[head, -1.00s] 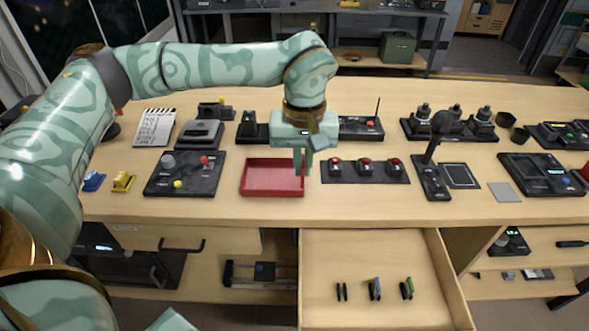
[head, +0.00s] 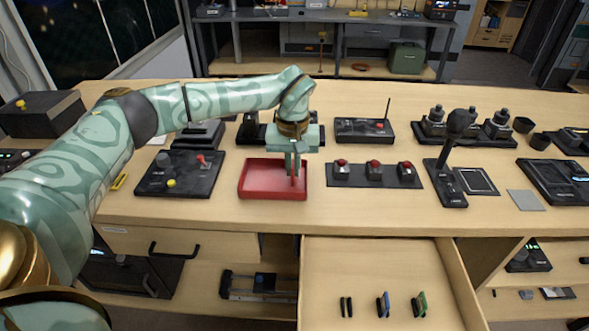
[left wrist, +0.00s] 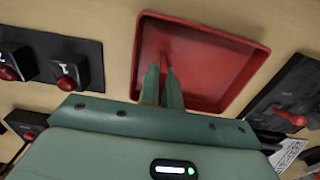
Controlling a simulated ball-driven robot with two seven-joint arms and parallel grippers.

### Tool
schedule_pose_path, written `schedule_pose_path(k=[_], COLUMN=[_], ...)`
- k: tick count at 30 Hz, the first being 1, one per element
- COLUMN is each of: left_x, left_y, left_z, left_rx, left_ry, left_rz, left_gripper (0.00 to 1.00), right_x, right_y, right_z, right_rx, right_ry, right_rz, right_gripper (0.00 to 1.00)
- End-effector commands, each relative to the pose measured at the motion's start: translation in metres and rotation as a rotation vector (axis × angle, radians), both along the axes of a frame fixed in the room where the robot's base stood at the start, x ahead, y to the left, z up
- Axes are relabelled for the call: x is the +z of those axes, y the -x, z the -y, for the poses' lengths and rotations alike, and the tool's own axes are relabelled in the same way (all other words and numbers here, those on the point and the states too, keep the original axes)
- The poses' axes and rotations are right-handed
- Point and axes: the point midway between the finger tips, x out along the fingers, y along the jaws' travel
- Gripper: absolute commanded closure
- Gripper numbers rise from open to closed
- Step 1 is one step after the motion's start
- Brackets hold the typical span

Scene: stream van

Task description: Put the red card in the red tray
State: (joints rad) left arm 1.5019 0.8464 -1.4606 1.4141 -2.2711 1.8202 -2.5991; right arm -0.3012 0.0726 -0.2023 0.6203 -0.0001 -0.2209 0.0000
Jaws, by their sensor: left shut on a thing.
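The red tray (head: 258,178) stands on the bench, a shallow open box, and fills the upper middle of the left wrist view (left wrist: 218,62). My left gripper (head: 294,170) points down over the right half of the tray. Its fingers are shut on the red card, which shows as a thin red sliver between the fingertips (left wrist: 163,75) in the left wrist view (left wrist: 164,60). The card is seen edge-on and blends with the tray. I cannot tell whether it touches the tray floor. My right gripper is not in view.
An open drawer (head: 345,250) below the bench edge holds dark, blue and green cards (head: 420,303). Left of the tray is a dark control panel (head: 180,174); right of it a panel with red buttons (head: 374,174).

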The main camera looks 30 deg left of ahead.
Motion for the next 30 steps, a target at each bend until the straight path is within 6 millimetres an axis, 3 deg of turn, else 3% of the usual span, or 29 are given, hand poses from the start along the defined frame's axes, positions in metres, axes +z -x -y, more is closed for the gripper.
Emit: schedule_pose_path(k=[10,12,13,23,30], left_x=[-0.003,-0.003,-0.003,0.001,0.052], left_y=[0.000,0.000,0.000,-0.001,-0.001], left_z=[0.000,0.000,0.000,0.000,0.000], left_rx=[0.000,0.000,0.000,0.000,0.000], left_ry=[0.000,0.000,0.000,0.001,0.000], left_rz=[0.001,0.002,0.002,0.004,0.009], left_gripper=[1.00,0.78,0.73,0.73,0.73], right_x=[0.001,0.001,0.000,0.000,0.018], right_y=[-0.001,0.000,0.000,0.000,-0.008], right_z=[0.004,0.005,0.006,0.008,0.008], right_rx=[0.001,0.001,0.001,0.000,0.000], right_ry=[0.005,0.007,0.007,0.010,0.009], right_rz=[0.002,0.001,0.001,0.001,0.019], right_gripper=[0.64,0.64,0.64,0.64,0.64])
